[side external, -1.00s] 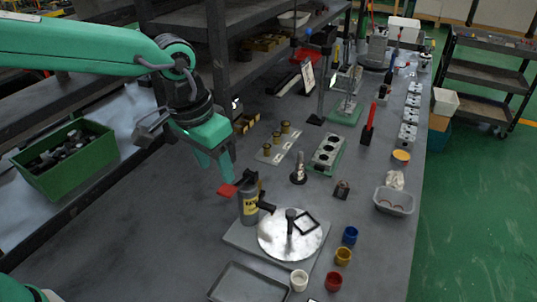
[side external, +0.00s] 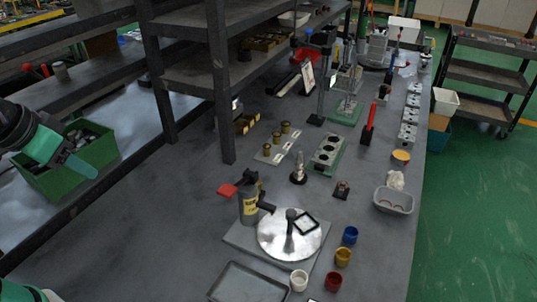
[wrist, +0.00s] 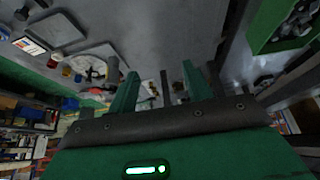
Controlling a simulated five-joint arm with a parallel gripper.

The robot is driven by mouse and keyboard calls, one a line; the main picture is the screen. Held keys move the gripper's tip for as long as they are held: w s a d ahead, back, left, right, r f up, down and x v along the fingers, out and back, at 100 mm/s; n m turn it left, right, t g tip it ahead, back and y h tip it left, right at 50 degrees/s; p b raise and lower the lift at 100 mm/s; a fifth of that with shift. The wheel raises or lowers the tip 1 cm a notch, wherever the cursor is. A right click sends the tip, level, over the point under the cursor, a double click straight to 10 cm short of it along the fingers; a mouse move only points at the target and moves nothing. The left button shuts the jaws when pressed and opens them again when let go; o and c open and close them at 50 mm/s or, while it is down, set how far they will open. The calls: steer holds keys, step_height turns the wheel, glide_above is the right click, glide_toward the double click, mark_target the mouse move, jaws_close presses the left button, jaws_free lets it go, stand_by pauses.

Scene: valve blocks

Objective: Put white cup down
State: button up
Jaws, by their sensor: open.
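The white cup (side external: 299,280) stands upright on the grey table at the front, just right of the shallow dark tray (side external: 247,283), with nothing holding it. My gripper (side external: 80,165) is at the far left in the side external view, over the green bin's area and far from the cup. In the wrist view its two green fingers (wrist: 160,85) are apart with nothing between them. Small cups show at upper left in the wrist view, but they are too small to tell which is white.
A yellow cup (side external: 343,256), a red cup (side external: 333,281) and a blue cup (side external: 350,236) stand near the white cup. A round metal plate (side external: 275,240) with a press is behind it. A green bin (side external: 100,150) of dark parts is at left. The shelf posts (side external: 220,100) stand mid-left.

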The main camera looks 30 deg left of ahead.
steer(key=shift+s+a+f, duration=0.3)
steer(key=shift+s+a, duration=0.1)
steer(key=shift+s, duration=0.15)
steer(key=shift+c, duration=1.1)
